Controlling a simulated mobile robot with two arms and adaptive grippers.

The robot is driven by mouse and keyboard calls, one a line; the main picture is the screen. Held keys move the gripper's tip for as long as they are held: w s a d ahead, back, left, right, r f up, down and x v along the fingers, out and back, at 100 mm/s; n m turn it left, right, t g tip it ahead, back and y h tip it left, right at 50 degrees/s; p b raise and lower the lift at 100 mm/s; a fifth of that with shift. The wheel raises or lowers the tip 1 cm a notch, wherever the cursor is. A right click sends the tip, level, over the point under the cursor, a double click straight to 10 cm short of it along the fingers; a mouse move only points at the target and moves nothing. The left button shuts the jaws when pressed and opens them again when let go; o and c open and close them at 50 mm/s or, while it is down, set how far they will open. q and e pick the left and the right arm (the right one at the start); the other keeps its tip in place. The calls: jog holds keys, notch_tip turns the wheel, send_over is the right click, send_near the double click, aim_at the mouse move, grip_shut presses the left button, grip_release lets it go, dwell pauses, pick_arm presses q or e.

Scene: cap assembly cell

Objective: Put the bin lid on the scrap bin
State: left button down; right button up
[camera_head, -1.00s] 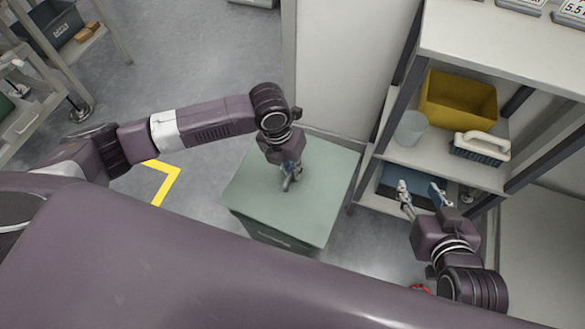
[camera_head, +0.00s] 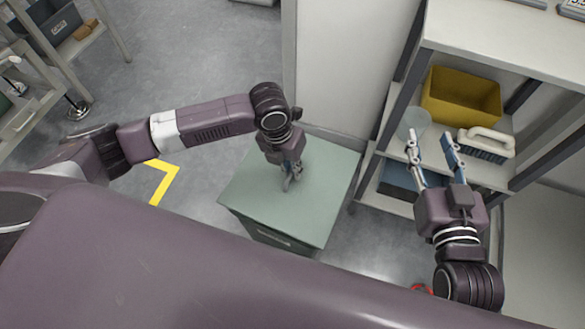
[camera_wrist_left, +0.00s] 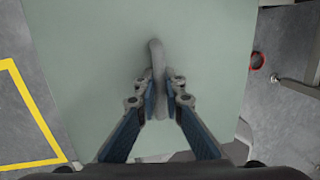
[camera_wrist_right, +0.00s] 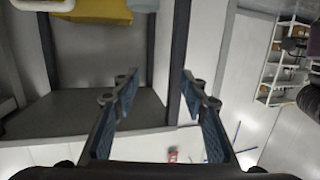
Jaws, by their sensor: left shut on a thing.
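The bin lid (camera_head: 325,190) is a flat, pale green square plate with a grey bar handle. It lies over the scrap bin (camera_head: 272,238), whose green front shows just below the lid's near edge. I cannot tell whether the lid rests fully on the rim. My left gripper (camera_head: 290,183) is shut on the lid's handle, from above. The left wrist view shows the handle (camera_wrist_left: 157,58) between the fingers, with the lid's surface (camera_wrist_left: 90,60) around it. My right gripper (camera_head: 432,140) is open and empty, in front of the shelf to the right.
The shelf unit (camera_head: 505,50) stands right of the bin, close to my right gripper. It holds a yellow bin (camera_head: 460,98), a translucent cup (camera_head: 413,122), a brush (camera_head: 487,143) and a blue box (camera_head: 396,180). A wall panel (camera_head: 345,60) is behind the lid.

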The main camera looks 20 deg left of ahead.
pick_arm(q)
jog(key=shift+f+b, duration=0.9)
jog(key=shift+b, duration=0.1)
jog(key=shift+f, duration=0.65)
pick_arm(e)
notch_tip(320, 180, up, 11)
jog(key=a+t+y, duration=0.1)
jog(key=t+y, duration=0.1)
jog(key=t, duration=0.3)
jog(key=shift+s+a, duration=0.15)
jog(key=shift+s, duration=0.2)
jog(key=shift+f, duration=0.1)
pick_arm(q)
jog(key=shift+p, duration=0.45)
pick_arm(e)
jog(key=shift+w+f+g+h, duration=0.25)
jog(key=shift+f+g, duration=0.25)
jog(key=shift+f, duration=0.6)
jog(key=shift+w+f+g+h, duration=0.15)
jog(key=shift+w+f+g, duration=0.25)
jog(key=shift+f, duration=0.7)
pick_arm(q)
jog(key=shift+w, duration=0.1)
pick_arm(e)
jog(key=shift+s+f, duration=0.1)
pick_arm(q)
jog(key=shift+f, duration=0.15)
pick_arm(e)
jog(key=shift+d, duration=0.2)
